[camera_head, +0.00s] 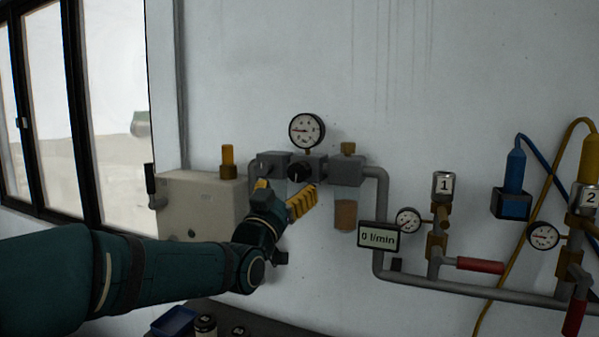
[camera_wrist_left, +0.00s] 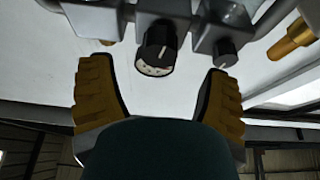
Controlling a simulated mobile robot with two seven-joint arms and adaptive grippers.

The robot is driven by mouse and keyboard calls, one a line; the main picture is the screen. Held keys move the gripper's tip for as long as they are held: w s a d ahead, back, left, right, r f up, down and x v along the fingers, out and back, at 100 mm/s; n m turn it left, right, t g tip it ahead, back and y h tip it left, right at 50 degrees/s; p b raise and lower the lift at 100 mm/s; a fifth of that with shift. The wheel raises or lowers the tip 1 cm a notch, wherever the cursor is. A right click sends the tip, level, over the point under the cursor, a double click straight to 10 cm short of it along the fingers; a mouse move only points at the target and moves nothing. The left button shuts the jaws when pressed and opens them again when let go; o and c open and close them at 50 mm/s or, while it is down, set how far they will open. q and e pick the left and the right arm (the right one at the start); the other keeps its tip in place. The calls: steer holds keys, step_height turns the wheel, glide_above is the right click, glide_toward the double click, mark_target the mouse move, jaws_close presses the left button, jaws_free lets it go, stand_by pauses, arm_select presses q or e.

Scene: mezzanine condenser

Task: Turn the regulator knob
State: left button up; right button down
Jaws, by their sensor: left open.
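The regulator is a row of grey blocks on the wall pipe, with a round white gauge (camera_head: 307,131) above it. Its black regulator knob (camera_head: 299,172) faces outward on the middle block. In the left wrist view the black knob (camera_wrist_left: 159,40) is at the top middle, with a white marked surface at its lower end. My left gripper (camera_head: 284,192) is just in front of and below the knob. In the left wrist view its yellow fingers (camera_wrist_left: 158,85) are spread, with empty space between them. The knob appears beyond the fingertips, apparently untouched. My right gripper is out of view.
A beige box (camera_head: 195,205) with a brass-coloured cylinder (camera_head: 228,160) is left of the regulator. The flow display (camera_head: 378,237) reads 0 l/min at the lower right. Valve outlets with red levers (camera_head: 480,265) continue right. A blue tray (camera_head: 173,322) is below.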

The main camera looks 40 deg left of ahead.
mark_target(297, 176)
arm_select(q)
steer(key=x, duration=0.6)
steer(key=shift+w+p, duration=0.15)
steer(key=shift+p, duration=0.15)
steer(key=c, duration=1.2)
